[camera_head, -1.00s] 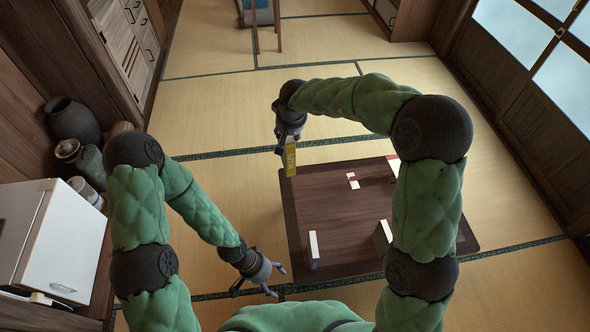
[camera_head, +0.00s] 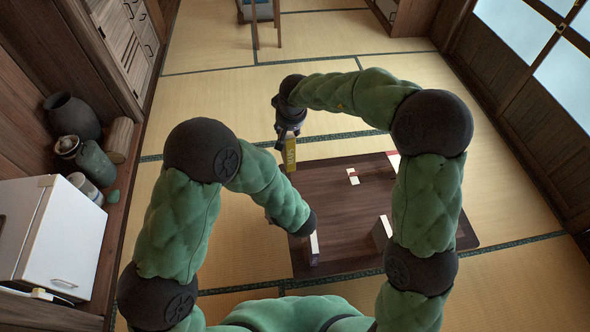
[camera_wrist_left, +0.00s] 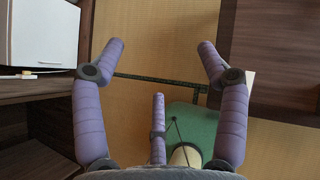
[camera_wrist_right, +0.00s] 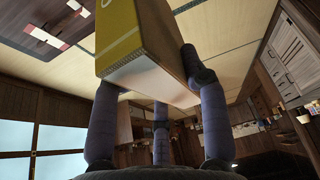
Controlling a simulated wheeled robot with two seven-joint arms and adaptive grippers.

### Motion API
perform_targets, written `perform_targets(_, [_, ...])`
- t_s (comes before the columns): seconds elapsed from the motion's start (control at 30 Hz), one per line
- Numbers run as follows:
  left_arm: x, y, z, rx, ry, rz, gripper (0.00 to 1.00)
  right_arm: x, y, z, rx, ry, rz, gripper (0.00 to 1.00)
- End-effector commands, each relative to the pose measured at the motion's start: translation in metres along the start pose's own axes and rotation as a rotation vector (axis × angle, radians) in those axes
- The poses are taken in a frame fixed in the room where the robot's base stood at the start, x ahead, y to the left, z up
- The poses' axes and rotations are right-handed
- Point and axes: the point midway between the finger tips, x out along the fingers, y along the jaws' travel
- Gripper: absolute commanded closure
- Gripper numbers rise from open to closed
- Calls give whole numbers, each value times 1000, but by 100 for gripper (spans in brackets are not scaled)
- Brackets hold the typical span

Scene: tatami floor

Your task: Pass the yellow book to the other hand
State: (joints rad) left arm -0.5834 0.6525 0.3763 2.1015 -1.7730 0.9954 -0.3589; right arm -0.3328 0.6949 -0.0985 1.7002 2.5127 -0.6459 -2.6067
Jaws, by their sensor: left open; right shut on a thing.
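The yellow book (camera_head: 290,153) is held by my right gripper (camera_head: 287,128) above the far left corner of the dark table in the head view. In the right wrist view the yellow book (camera_wrist_right: 150,45) sits between the fingers of my right gripper (camera_wrist_right: 155,95), its yellow cover and pale page edges showing. My left gripper is hidden behind my left forearm in the head view. In the left wrist view my left gripper (camera_wrist_left: 160,60) is open, its purple fingers spread wide with nothing between them. The left gripper is apart from the book.
The dark low table (camera_head: 340,215) bears several books, one a white-spined book (camera_head: 314,246) near its left edge. A white cabinet (camera_head: 70,235), a dark vase (camera_head: 72,116) and jars line the left side.

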Motion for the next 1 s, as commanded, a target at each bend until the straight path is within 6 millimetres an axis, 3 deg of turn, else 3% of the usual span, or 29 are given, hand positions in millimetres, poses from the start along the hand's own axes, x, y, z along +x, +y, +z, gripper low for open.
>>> perform_targets(0.1, [-22,-41,30,97,-157,-124,26,-1,0,-1,0,2,0,100])
perform_targets(0.2, [-40,-67,48,149,-261,-203,26,-1,0,-1,0,2,0,100])
perform_targets(0.3, [-55,-85,59,183,-332,-257,26,-1,0,-1,0,2,0,100])
perform_targets(0.47, [-66,-98,67,206,-388,-298,26,-1,0,-1,0,2,0,100])
perform_targets(0.67, [-53,-104,74,206,-394,-301,26,-1,0,-1,0,2,0,100])
perform_targets(1.0, [-2,-123,93,205,-392,-300,26,-1,0,-1,0,2,0,100])
